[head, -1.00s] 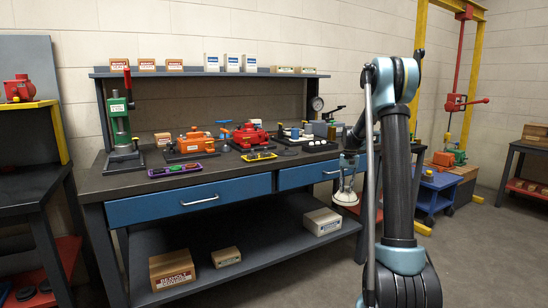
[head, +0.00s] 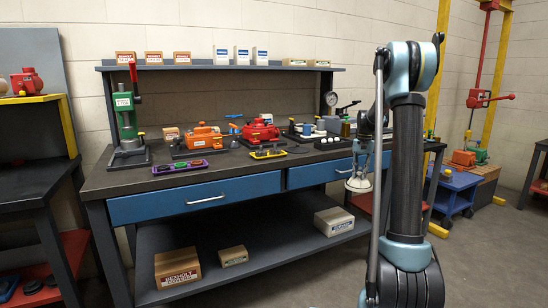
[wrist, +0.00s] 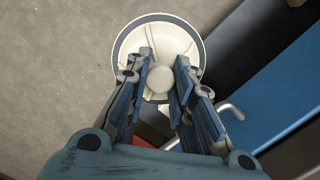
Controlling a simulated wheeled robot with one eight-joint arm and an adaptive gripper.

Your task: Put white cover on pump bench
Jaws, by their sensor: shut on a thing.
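The white cover (wrist: 159,48) is round, with a ribbed face, a central hub and a dark outer rim. In the wrist view it sits between the fingers of my gripper (wrist: 161,85), which is shut on it. In the head view my gripper (head: 360,172) holds the cover (head: 358,185) in the air in front of the bench's right drawer; my arm partly hides this area. The long dark bench (head: 225,171) carries an orange pump (head: 201,139) and a red pump (head: 259,131). Which bench the task means is not marked.
A green press (head: 126,125), a purple tray (head: 180,167) and a yellow tray (head: 268,153) stand on the bench. A drawer handle (wrist: 232,109) is close to the cover. A yellow-edged stand (head: 30,99) bears another red pump at left.

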